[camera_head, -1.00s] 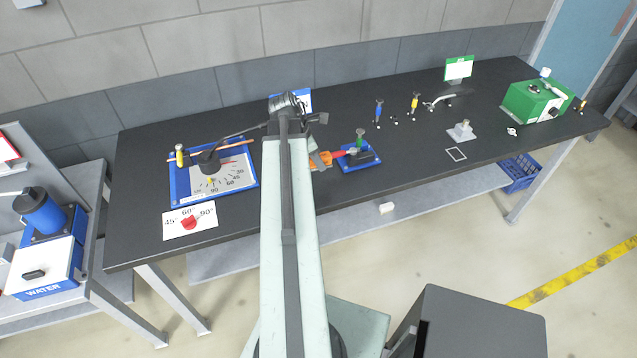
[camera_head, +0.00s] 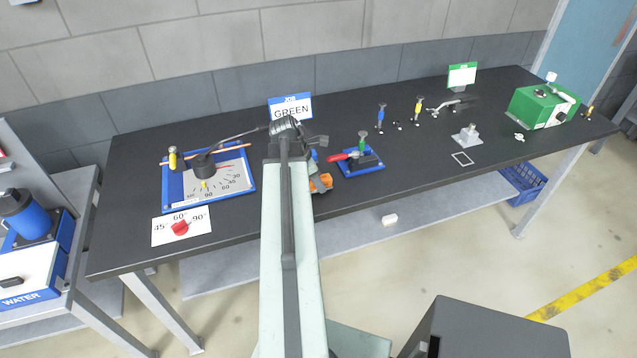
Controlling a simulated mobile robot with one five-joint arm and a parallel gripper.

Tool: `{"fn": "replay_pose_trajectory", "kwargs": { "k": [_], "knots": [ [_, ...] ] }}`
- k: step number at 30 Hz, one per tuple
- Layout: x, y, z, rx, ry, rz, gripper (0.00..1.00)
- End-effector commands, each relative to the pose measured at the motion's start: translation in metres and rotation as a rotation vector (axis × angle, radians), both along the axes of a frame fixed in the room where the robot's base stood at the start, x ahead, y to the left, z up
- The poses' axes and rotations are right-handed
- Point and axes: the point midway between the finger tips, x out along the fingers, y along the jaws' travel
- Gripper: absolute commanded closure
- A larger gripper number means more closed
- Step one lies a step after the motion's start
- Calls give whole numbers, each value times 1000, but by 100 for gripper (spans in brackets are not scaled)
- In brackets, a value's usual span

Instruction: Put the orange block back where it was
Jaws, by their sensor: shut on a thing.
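The orange block (camera_head: 320,185) is just right of my arm, near the front edge of the dark bench. My gripper (camera_head: 317,177) is shut on it; my arm hides part of both. Whether the block touches the bench is hard to tell. Right behind the block is a small blue base (camera_head: 375,165), with a red-handled clamp (camera_head: 345,156) and a green-topped upright piece (camera_head: 363,142) on it. The block is apart from the clamp.
A blue-framed angle board (camera_head: 245,205) and a card with a red knob (camera_head: 180,229) lie left of my arm. A sign reading GREEN (camera_head: 291,107) stands behind. Several small tools, a grey stand (camera_head: 467,137) and a green box (camera_head: 541,106) are farther right.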

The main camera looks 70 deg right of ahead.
Motion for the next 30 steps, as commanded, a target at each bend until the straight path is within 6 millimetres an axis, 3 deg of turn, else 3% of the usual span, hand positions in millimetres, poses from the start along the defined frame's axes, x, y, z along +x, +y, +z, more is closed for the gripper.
{"fn": "replay_pose_trajectory", "kwargs": {
  "k": [7, 8, 10, 22, 30],
  "knots": [
    [0, 0, -10, 0, 0, 0, 100],
    [0, 0, -9, 0, 0, -1, 62],
    [0, 0, -8, 0, 0, -1, 46],
    [-1, 0, -2, 0, 0, -1, 46],
    [8, 7, 41, 0, 0, -1, 46]
  ]
}}
